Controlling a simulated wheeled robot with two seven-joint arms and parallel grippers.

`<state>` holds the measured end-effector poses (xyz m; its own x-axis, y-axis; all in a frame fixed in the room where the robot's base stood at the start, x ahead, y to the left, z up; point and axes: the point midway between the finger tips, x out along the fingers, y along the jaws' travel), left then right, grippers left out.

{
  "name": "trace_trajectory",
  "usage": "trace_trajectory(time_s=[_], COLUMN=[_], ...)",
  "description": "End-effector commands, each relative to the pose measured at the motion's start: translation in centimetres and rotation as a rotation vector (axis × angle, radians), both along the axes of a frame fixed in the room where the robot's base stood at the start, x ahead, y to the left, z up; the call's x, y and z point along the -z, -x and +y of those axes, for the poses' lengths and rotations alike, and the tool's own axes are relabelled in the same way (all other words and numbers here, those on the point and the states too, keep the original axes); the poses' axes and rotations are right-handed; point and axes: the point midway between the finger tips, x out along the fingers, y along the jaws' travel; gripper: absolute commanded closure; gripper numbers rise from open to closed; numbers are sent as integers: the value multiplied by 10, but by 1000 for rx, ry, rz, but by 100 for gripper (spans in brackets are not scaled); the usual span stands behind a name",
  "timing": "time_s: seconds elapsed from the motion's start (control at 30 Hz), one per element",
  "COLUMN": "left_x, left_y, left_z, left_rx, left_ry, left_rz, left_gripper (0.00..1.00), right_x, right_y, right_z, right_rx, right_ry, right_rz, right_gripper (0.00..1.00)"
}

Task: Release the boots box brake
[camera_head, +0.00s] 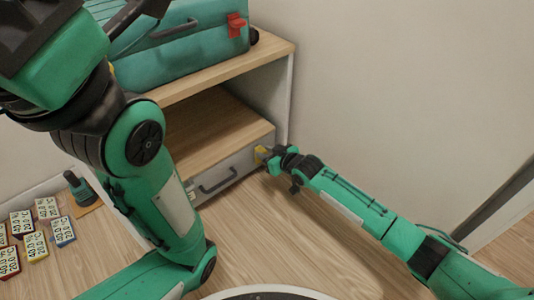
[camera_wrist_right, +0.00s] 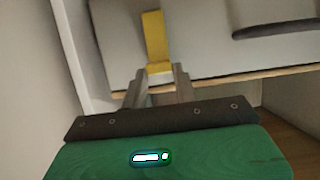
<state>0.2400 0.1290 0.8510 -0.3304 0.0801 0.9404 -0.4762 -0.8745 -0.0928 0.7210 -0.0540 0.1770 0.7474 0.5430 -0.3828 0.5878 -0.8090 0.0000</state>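The boots box, a grey-fronted drawer box with a light wood top (camera_head: 215,135) and a dark handle (camera_head: 217,180), sits in the lower opening of the wooden shelf. A yellow tab (camera_head: 261,151), which looks like its brake, is at the right end of the front; it also shows in the right wrist view (camera_wrist_right: 154,36). My right gripper (camera_head: 270,155) is at this tab. In the right wrist view, its fingers (camera_wrist_right: 159,72) are apart, with the tab's lower end between their tips; contact is unclear. My left arm is folded up at the left, and its fingertips cannot be made out.
A teal suitcase (camera_head: 180,52) with a red clasp (camera_head: 236,25) lies on the shelf top (camera_head: 265,52). Several numbered blocks (camera_head: 35,246) and a dark green object (camera_head: 78,188) are at the lower left. A bare wall (camera_head: 400,90) stands at the right. The wooden floor (camera_head: 275,240) before the box is clear.

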Motion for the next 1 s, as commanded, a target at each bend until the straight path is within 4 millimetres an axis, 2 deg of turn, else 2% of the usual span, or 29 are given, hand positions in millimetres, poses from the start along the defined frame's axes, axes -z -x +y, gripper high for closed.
trace_trajectory(time_s=[0.27,0.7,1.0], left_x=[0,8,5], left_y=[1,0,5], left_z=[1,-1,-4], left_rx=[-1,1,8], left_ry=[0,-6,-9], left_rz=[-2,1,-15], left_gripper=[64,64,64], right_x=[3,21,30], right_y=[2,17,24], right_z=[-2,-13,-18], right_rx=[0,2,2], right_ry=[-16,-173,-265], right_rz=[-20,-234,-364], right_gripper=[100,100,100])
